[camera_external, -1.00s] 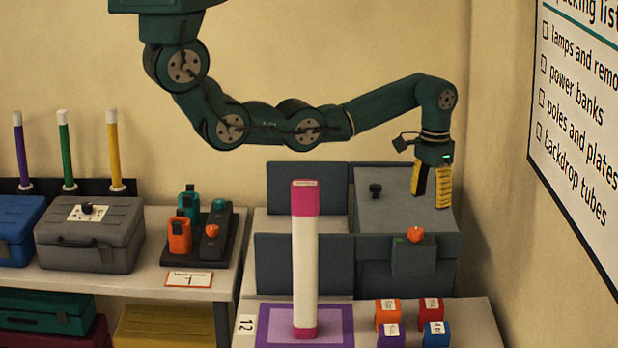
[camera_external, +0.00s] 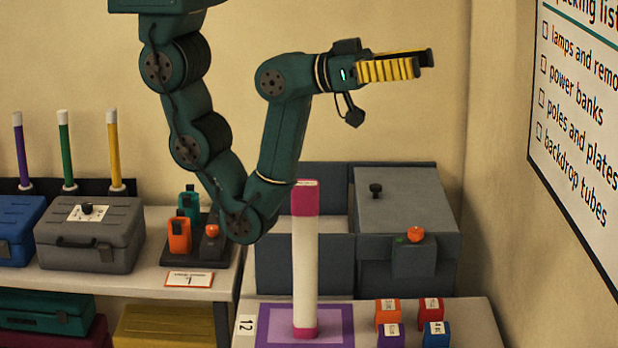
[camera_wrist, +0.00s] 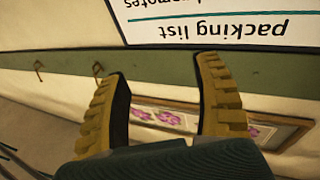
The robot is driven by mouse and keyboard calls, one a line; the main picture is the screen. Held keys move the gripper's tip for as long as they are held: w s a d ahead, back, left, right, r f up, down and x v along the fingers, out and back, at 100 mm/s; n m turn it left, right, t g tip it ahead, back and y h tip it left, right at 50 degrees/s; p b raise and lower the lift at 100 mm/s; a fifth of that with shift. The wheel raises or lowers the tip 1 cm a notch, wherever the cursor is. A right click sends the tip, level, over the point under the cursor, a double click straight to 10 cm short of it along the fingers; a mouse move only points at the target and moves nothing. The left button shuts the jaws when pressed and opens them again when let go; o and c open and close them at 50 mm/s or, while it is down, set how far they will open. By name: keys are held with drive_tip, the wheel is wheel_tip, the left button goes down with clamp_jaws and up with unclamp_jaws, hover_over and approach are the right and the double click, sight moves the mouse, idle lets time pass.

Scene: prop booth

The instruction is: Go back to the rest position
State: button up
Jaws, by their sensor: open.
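My gripper (camera_external: 405,66) is raised high in the external view, above the grey bins, and points right toward the wall. Its yellow fingers lie about level. In the wrist view my gripper (camera_wrist: 165,105) shows two yellow ridged fingers spread apart with nothing between them. Past them the packing list board (camera_wrist: 220,25) shows upside down, with a green rail (camera_wrist: 155,80) and a flower-patterned panel (camera_wrist: 165,117) on the wall.
A tall white and magenta tube (camera_external: 305,260) stands on a purple mat (camera_external: 345,342). Several small coloured blocks (camera_external: 387,312) lie to its right. A grey lidded box (camera_external: 405,200) stands behind them. Grey, blue cases and a charger (camera_external: 200,250) stand left. Air around my gripper is clear.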

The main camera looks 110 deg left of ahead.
wheel_tip(320, 180, up, 18)
drive_tip(key=s+t+p, duration=0.1)
drive_tip(key=s+p, duration=0.1)
drive_tip(key=p, duration=1.2)
drive_tip(key=shift+t+p, duration=0.3)
